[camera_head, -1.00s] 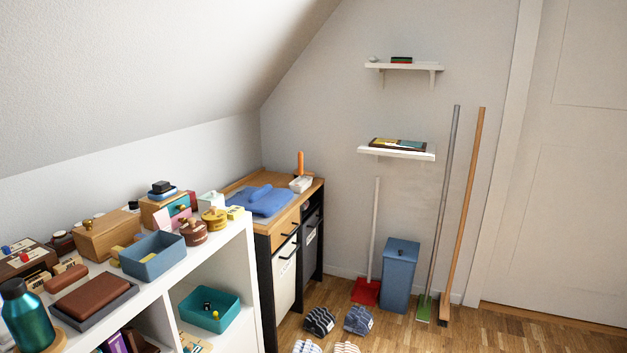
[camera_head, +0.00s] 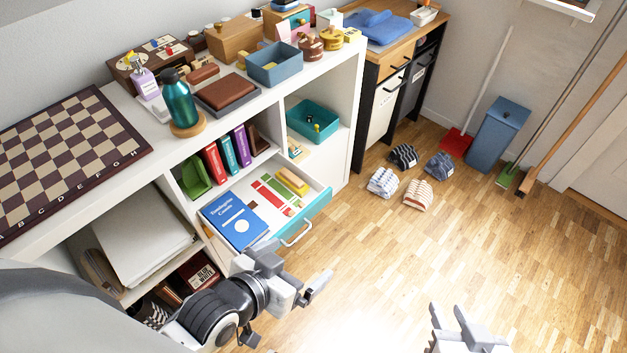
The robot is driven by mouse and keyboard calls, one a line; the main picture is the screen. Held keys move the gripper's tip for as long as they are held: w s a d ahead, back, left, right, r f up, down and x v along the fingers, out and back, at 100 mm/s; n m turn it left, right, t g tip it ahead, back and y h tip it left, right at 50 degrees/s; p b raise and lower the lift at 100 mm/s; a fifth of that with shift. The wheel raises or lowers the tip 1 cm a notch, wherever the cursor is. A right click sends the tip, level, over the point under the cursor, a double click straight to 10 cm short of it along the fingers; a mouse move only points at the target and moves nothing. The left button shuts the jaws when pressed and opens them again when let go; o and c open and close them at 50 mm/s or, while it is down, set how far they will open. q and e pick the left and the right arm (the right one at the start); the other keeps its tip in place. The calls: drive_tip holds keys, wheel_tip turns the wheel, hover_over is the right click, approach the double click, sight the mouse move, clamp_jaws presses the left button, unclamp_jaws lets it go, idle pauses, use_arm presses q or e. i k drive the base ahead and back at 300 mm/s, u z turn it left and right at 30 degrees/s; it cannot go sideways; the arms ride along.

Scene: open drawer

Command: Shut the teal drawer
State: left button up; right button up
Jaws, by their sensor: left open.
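The teal drawer (camera_head: 318,212) stands pulled out from the white shelf unit, with its teal front and pale handle (camera_head: 296,233) facing the floor side. A blue book (camera_head: 234,221), a red, green and white item and a yellow block (camera_head: 292,181) lie in it. My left gripper (camera_head: 318,289) is open and empty, in front of and below the drawer in the picture, apart from the handle. My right gripper (camera_head: 452,325) is at the bottom edge, partly cut off, over the floor; its fingers look spread with nothing between them.
The white shelf unit (camera_head: 343,90) carries a chessboard (camera_head: 62,150), a teal bottle (camera_head: 179,100) and boxes on top. A blue bin (camera_head: 497,135) stands further back.

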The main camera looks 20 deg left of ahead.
sight(282, 226)
drive_tip(key=z, duration=0.25)
drive_tip(key=k, duration=0.6)
drive_tip(key=u, duration=1.25)
drive_tip(key=i, duration=0.55)
